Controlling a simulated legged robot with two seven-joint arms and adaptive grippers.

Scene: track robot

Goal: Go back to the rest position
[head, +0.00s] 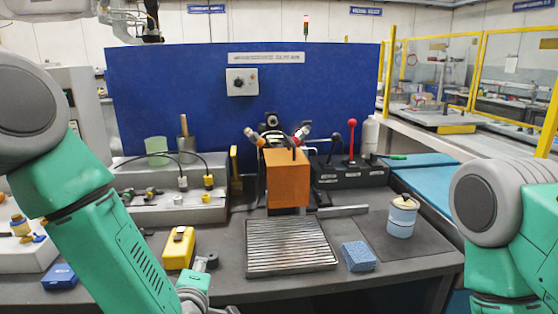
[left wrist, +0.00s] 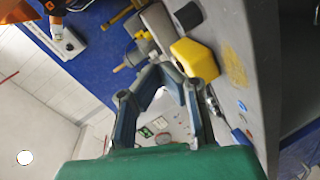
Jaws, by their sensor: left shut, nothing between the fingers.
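My left gripper (head: 207,262) is low at the front edge of the workbench (head: 225,287), just right of a yellow device (head: 179,248); much of it is hidden behind my green left forearm. In the left wrist view my left gripper (left wrist: 165,72) has its fingertips together with nothing between them. The yellow device (left wrist: 195,59) is close beside the fingertips there. My right arm shows at the right edge of the head view, but its gripper is out of view.
An orange block (head: 287,178) stands behind a ribbed metal plate (head: 290,247). A blue sponge (head: 358,256) and a light-blue can (head: 401,217) are to the right. A grey fixture with valves (head: 175,208) is at left. A blue panel (head: 170,90) closes the back.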

